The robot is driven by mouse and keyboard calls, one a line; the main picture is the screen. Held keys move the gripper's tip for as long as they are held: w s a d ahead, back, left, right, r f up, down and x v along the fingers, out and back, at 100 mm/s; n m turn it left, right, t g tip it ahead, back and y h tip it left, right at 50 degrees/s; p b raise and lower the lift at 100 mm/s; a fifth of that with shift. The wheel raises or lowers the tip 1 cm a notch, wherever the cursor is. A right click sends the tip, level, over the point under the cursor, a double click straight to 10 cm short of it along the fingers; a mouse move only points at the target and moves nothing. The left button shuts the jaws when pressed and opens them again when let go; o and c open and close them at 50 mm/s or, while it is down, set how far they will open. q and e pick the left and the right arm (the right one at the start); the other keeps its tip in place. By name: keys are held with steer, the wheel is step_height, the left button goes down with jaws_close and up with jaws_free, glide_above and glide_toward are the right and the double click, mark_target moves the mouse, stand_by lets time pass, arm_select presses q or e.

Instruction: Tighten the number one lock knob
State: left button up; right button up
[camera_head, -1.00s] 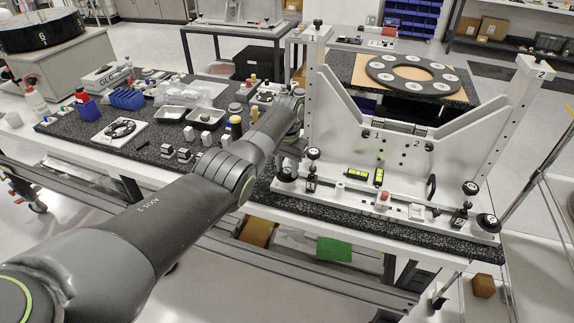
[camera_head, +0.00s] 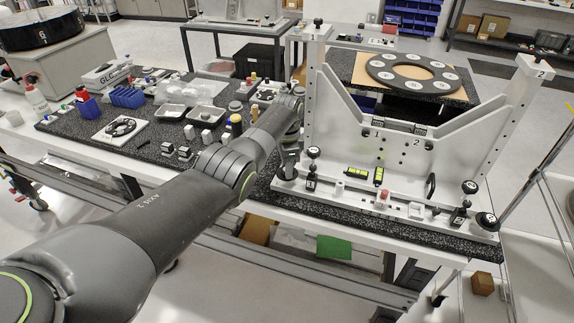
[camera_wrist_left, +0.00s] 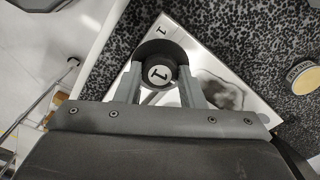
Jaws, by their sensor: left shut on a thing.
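The number one lock knob (camera_wrist_left: 160,74) is a round dark knob with a white "1" disc on its face, at the left front corner of the mirror fixture. In the left wrist view it sits between the two fingers of my left gripper (camera_wrist_left: 158,82), which is shut on it. In the head view my left gripper (camera_head: 289,160) is low at the fixture's left end, and it and my arm largely hide the knob. The fixture's pale base plate (camera_wrist_left: 215,62) shows under the knob, with a "1" marked at its corner. My right gripper is not in view.
The upright white fixture plate (camera_head: 400,160) stands to the right of my gripper. Small black-knobbed posts (camera_head: 313,165), a red-topped button (camera_head: 385,195) and yellow-green levels (camera_head: 357,173) sit along its base. The number two knob (camera_head: 487,220) is at the right end.

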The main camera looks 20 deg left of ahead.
arm_select(q)
steer(key=shift+r+m, duration=0.15)
steer(key=shift+m, duration=0.35)
steer(key=o, duration=1)
steer(key=shift+r, duration=0.25)
step_height(320, 180, up, 17)
steer(key=b, duration=0.3)
steer(key=shift+f, duration=0.1)
steer(key=shift+f, duration=0.15)
